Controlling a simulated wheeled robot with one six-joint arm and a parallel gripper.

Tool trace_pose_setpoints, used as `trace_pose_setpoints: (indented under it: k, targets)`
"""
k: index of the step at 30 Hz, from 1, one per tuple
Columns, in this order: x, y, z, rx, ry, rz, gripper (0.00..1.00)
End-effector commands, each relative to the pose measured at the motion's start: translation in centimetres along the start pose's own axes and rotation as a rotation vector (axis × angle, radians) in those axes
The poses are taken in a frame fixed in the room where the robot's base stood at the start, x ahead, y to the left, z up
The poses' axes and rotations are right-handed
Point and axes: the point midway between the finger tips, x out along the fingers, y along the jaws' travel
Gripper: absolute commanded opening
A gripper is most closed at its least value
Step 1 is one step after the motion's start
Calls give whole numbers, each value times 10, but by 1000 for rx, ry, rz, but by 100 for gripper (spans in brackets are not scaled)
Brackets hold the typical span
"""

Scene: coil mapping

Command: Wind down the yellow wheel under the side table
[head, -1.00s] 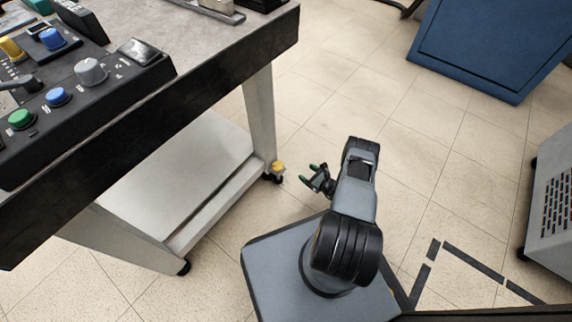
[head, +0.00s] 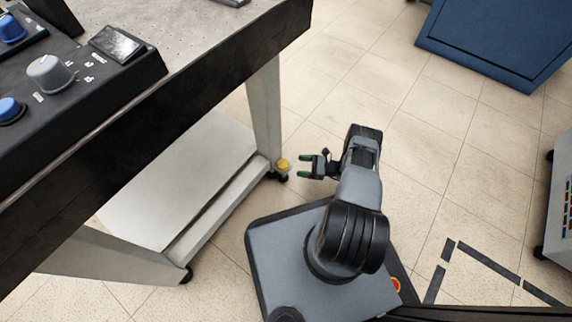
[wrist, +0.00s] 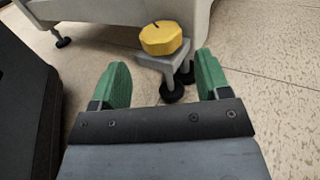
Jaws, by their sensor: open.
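The yellow wheel (head: 283,164) sits low at the foot of the side table's near right leg, close to the floor. In the wrist view the yellow wheel (wrist: 161,38) is a faceted knob with a dark mark on top, on a grey bracket above black feet. My gripper (head: 303,167) is open and empty, just right of the wheel in the head view, its green fingers pointing at it. In the wrist view my gripper (wrist: 160,78) has the wheel ahead, between and beyond the fingertips, not touching them.
The side table (head: 205,95) has a grey top, a lower shelf (head: 185,180) and a control panel (head: 70,75) with knobs. A blue cabinet (head: 495,45) stands at back right and a grey unit (head: 560,200) at the right edge.

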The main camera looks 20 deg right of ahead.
Motion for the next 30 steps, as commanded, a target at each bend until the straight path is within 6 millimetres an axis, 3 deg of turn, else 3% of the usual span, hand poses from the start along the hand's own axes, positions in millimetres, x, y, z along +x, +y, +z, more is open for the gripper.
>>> trace_pose_setpoints:
  k: [6, 12, 26, 30]
  targets:
    - [39, 1, -1, -1, 1, 5, 70]
    - [60, 0, -1, -2, 1, 4, 70]
    - [69, 1, 0, -1, 1, 3, 70]
    - [69, 1, 0, -1, 1, 3, 58]
